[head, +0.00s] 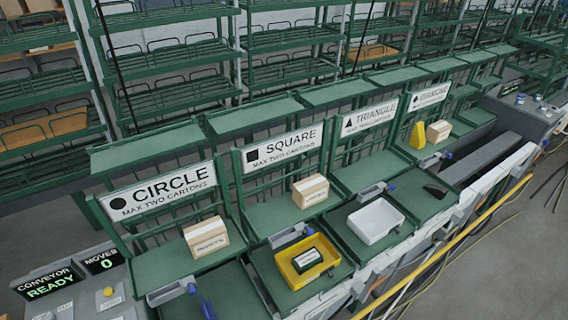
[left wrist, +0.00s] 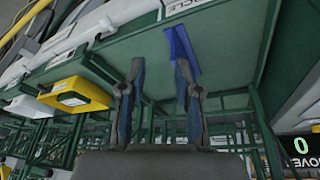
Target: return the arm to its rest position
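My left gripper (left wrist: 158,68) shows in the left wrist view, its two dark fingers with blue sides standing apart with nothing seen between their tips. Beyond the right finger is a flat blue piece (left wrist: 184,46) against a green shelf surface (left wrist: 226,60); I cannot tell whether the finger touches it. In the head view neither gripper can be made out. A blue part (head: 204,304) shows at the circle bay's lower shelf, and I cannot tell what it belongs to.
Cartons stand in the circle bay (head: 206,237), the square bay (head: 310,191) and the far bay (head: 438,131), beside a yellow block (head: 417,135). A yellow tray (head: 279,263) holds a dark labelled item (head: 307,260). A white tray (head: 376,220) looks empty. Conveyor display (head: 50,284) reads READY.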

